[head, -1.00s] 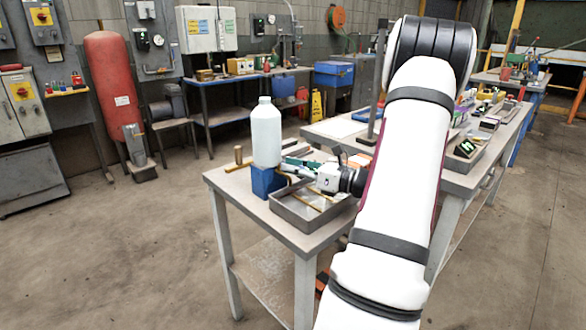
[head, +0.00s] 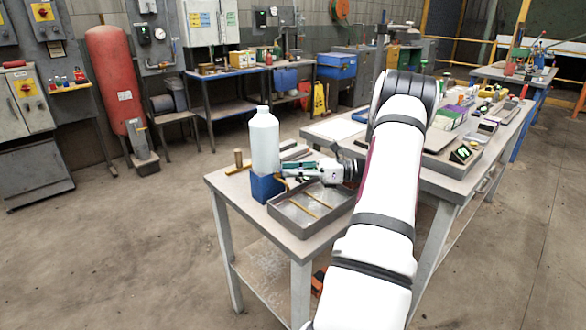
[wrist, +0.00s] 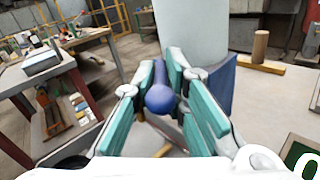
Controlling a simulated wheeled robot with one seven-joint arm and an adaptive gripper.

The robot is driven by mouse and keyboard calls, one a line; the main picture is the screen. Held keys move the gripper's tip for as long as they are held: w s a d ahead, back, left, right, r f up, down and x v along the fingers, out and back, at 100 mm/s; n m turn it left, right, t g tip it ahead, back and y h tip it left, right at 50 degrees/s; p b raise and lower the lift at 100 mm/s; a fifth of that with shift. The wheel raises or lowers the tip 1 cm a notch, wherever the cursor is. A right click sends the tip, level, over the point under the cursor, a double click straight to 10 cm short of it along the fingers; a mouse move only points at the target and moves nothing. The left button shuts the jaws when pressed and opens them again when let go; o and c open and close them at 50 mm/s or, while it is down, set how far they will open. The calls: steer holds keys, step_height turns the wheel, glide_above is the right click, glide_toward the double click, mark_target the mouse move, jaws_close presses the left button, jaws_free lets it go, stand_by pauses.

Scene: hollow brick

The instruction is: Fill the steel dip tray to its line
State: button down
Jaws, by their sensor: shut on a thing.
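The steel dip tray (head: 283,222) is a shallow grey box at the table's near corner. Golden strips show in it; I cannot make out a fill line or liquid level. A pale white bottle (head: 265,143) stands upright on a blue block (head: 266,187) beside the tray's left end. In the wrist view the bottle (wrist: 190,28) and block (wrist: 220,85) are just ahead of my gripper (wrist: 163,93). Its teal fingers are shut on a blue round-ended handle (wrist: 160,99) in front of the bottle. In the head view my gripper (head: 291,171) is above the tray's back edge.
A bench with several tools and boxes (head: 462,152) extends to the right. The floor left of the table is clear.

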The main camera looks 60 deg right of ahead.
steer(key=shift+d+f, duration=0.15)
steer(key=shift+d, duration=0.05)
stand_by(0.3)
steer(key=c, duration=1.7)
jaws_free()
steer(key=shift+g+y, duration=0.3)
steer(key=v, duration=1.2)
